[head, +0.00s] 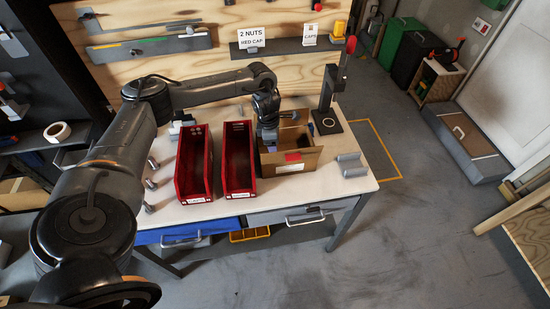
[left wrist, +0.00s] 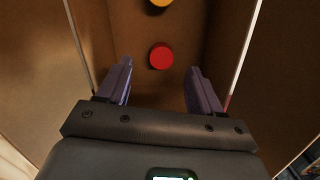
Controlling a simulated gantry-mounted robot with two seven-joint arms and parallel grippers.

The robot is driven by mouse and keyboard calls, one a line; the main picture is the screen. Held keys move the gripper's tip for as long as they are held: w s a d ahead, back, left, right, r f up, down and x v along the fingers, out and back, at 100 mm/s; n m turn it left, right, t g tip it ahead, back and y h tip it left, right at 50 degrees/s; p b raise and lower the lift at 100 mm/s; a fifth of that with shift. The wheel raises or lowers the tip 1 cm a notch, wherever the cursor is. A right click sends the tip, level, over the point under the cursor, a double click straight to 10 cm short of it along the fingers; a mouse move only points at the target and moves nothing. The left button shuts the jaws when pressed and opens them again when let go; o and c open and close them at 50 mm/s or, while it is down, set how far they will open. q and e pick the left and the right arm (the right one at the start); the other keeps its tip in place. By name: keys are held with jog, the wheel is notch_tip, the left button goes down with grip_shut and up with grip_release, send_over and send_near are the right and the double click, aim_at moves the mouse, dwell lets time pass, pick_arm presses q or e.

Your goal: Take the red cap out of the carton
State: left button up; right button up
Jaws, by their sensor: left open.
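The red cap (left wrist: 161,56) lies on the carton's floor in the left wrist view, ahead of and between my fingertips, apart from both. A yellow cap (left wrist: 160,3) shows beyond it at the top edge. The cardboard carton (head: 291,161) stands open at the right of the bench in the head view; its walls also show in the left wrist view (left wrist: 228,45). My left gripper (left wrist: 160,80) is open and empty, pointing down into the carton. My right gripper is in neither view.
Two red bins (head: 194,165) (head: 239,160) stand left of the carton, the nearer one close beside it. A dark stand (head: 327,112) rises behind it on the right. A grey block (head: 351,165) lies right of it. Several small metal parts (head: 150,184) lie at the bench's left.

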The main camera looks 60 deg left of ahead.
pick_arm(q)
jog(key=shift+d+f, duration=0.2)
jog(key=shift+f, duration=2.3)
jog(key=c, duration=1.1)
